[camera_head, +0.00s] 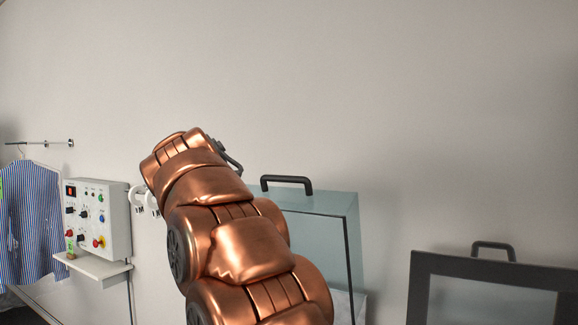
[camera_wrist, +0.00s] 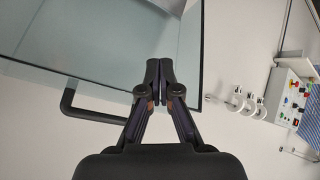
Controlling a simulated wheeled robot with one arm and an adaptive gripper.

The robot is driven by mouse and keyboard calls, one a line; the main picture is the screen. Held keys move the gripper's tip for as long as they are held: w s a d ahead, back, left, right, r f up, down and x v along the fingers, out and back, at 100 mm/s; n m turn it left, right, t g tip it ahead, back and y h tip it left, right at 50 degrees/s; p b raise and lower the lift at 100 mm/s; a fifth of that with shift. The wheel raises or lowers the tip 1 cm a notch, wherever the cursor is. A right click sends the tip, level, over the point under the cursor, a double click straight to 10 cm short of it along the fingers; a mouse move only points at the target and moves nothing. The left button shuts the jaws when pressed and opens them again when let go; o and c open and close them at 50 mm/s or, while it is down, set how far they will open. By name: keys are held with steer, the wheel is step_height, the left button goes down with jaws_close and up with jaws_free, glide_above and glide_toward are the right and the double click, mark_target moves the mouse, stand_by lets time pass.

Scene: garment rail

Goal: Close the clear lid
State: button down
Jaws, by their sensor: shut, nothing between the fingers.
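The clear lid (camera_head: 318,203) is a pale teal see-through panel with a dark edge, behind and right of my arm in the head view. A black bar handle (camera_head: 287,180) stands at its top edge. In the wrist view the clear panel (camera_wrist: 95,55) fills the upper left, with the handle (camera_wrist: 88,107) beside its edge. My gripper (camera_wrist: 160,68) is shut and empty, its fingertips overlapping the panel near its right corner in that view. I cannot tell whether they touch it. My arm hides part of the panel in the head view.
A dark-framed panel (camera_head: 420,290) with its own handle stands at the lower right. A control box (camera_head: 98,215) with buttons is on the wall at left, above a small shelf (camera_head: 95,266). A striped shirt (camera_head: 30,220) hangs further left. White round fittings (camera_wrist: 240,103) are on the wall.

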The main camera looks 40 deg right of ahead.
steer(key=d+r+m+h+p, duration=0.1)
steer(key=d+r+m+h, duration=0.25)
steer(key=d+r, duration=0.4)
steer(key=d+r+m+h+p, duration=0.2)
steer(key=d+r+m, duration=0.2)
steer(key=r, duration=0.7)
steer(key=p, duration=0.3)
glide_above(289, 178)
steer(key=d, duration=0.3)
steer(key=f, duration=0.3)
steer(key=shift+w+a+g, duration=0.25)
steer(key=shift+w+g, duration=0.05)
steer(key=shift+w, duration=0.05)
steer(key=shift+s+a+f, duration=0.2)
steer(key=shift+a+f, duration=0.4)
steer(key=shift+f, duration=0.2)
steer(key=shift+s+a+f, duration=0.2)
steer(key=shift+a+f, duration=0.4)
steer(key=shift+f, duration=0.2)
